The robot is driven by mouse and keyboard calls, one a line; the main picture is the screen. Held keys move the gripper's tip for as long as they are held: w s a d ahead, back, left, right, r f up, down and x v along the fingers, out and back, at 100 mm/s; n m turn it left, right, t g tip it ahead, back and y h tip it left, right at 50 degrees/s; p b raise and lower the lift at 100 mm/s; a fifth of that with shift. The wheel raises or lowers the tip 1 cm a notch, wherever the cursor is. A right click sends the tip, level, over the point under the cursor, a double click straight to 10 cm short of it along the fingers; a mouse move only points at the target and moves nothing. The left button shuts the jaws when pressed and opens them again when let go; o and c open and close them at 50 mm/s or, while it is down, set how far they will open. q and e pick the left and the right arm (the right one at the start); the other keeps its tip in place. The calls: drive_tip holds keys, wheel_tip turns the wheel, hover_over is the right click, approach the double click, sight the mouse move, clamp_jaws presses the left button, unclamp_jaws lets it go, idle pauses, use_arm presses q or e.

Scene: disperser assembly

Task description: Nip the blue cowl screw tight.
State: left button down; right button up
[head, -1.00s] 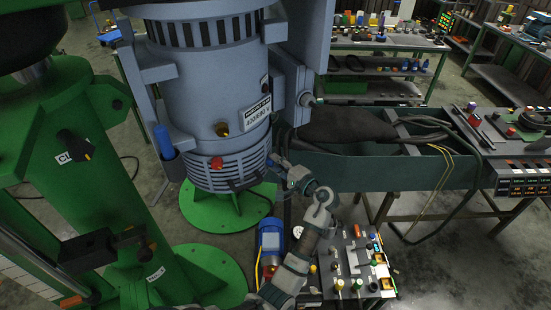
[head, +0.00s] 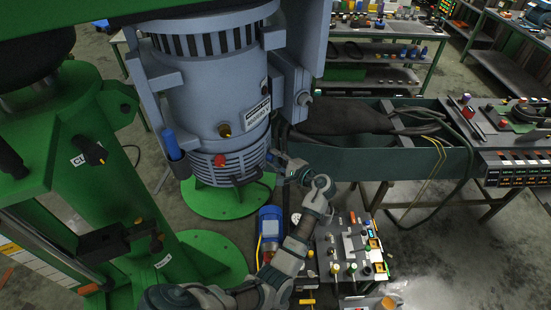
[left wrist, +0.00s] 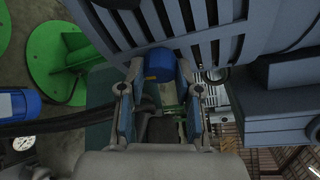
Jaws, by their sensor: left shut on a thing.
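The blue cowl screw (left wrist: 159,64) shows in the left wrist view as a blue knob at the lower edge of the grey-blue ribbed motor housing (left wrist: 245,25). My left gripper (left wrist: 158,75) has its two fingers on either side of the knob and is shut on it. In the head view my left gripper (head: 276,161) reaches the right side of the housing (head: 210,95), near its vented lower end. The screw cannot be made out there. My right gripper is not in view.
A green machine column (head: 75,150) stands at left. A blue cylinder (head: 169,143) sits in a holder beside the housing. A small panel with several knobs (head: 352,250) lies below right, near a blue motor (head: 270,232). A green trough bench (head: 400,160) extends right.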

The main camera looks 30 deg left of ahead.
use_arm(q)
drive_tip(key=c, duration=0.9)
unclamp_jaws()
drive_tip(key=shift+c, duration=0.2)
drive_tip(key=shift+o, duration=0.8)
drive_tip(key=shift+w, duration=0.15)
drive_tip(key=v, duration=0.7)
drive_tip(key=shift+d, duration=0.35)
drive_tip(key=shift+a+f, duration=0.1)
drive_tip(key=shift+f, duration=0.05)
